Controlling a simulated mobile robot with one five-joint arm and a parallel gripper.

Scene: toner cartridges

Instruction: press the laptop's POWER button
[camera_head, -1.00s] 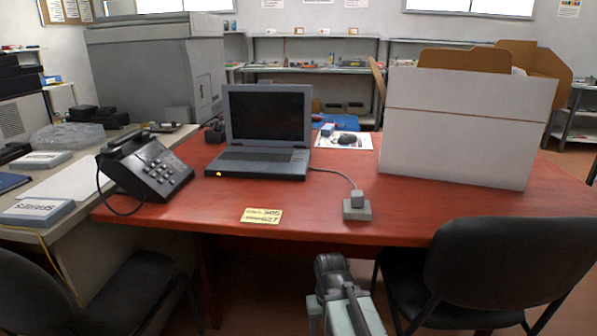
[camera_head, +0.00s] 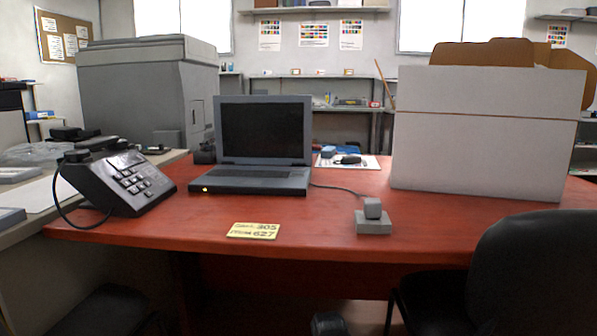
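The laptop (camera_head: 250,180) stands open on the red desk, its dark screen (camera_head: 264,130) facing me. A small yellow spot (camera_head: 205,189) shows at the left of its front edge. I cannot make out a button marked POWER. My gripper's fingers are not in view. Only a dark rounded part of my arm shows at the bottom edge, in front of the desk and well short of the laptop.
A black desk phone (camera_head: 118,182) stands left of the laptop. A grey block (camera_head: 373,220) with a cable is at the right front, with a yellow note (camera_head: 254,230) nearby. A large white box (camera_head: 485,140) fills the right. Dark chairs (camera_head: 540,270) flank the desk front.

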